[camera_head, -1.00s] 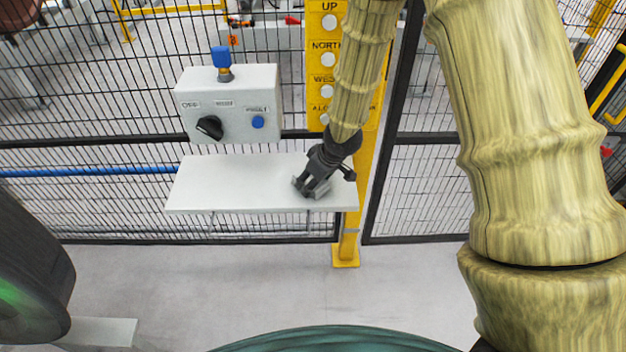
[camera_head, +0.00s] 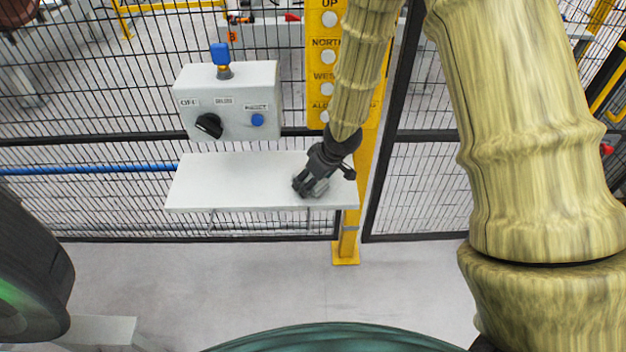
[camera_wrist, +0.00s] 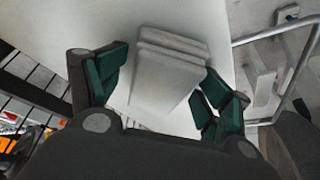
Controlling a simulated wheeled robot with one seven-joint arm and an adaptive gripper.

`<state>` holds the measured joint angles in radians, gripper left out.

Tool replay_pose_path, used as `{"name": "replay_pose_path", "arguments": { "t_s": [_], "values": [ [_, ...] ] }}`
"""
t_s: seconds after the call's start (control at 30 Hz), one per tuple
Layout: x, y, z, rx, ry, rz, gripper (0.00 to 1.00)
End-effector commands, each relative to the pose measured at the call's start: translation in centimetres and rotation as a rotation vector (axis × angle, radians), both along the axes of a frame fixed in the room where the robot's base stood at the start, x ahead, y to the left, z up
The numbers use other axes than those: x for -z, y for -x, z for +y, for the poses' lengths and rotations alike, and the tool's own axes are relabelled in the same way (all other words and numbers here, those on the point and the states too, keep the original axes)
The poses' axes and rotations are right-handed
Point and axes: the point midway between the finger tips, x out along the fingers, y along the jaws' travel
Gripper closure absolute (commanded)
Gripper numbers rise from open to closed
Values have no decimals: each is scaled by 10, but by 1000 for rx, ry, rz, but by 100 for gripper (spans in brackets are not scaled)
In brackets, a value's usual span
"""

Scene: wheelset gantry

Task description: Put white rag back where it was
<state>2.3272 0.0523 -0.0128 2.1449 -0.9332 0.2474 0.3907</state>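The white rag (camera_wrist: 168,72) is a folded, layered pale-grey cloth lying on the white shelf (camera_head: 230,183), near its right end. In the wrist view it sits between the two green-padded fingers of my gripper (camera_wrist: 160,88). The fingers are apart, with gaps showing between pads and cloth, so the gripper is open around the rag. In the head view my gripper (camera_head: 310,186) is low over the shelf's right part, and only a little of the rag shows beside the fingers.
A yellow post (camera_head: 347,235) with a button panel is close behind my gripper. Black mesh fence (camera_head: 90,215) runs behind. The shelf's left part is clear.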

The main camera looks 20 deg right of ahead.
Motion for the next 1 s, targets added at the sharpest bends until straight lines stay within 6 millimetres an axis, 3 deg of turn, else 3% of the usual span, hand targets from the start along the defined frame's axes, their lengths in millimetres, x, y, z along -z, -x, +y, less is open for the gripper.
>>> {"name": "replay_pose_path", "arguments": {
  "t_s": [0.7, 1.0],
  "values": [
    [-87, 27, -18, 2, -3, -3, 24],
    [-113, 37, -24, 2, -2, -2, 24]
  ]
}}
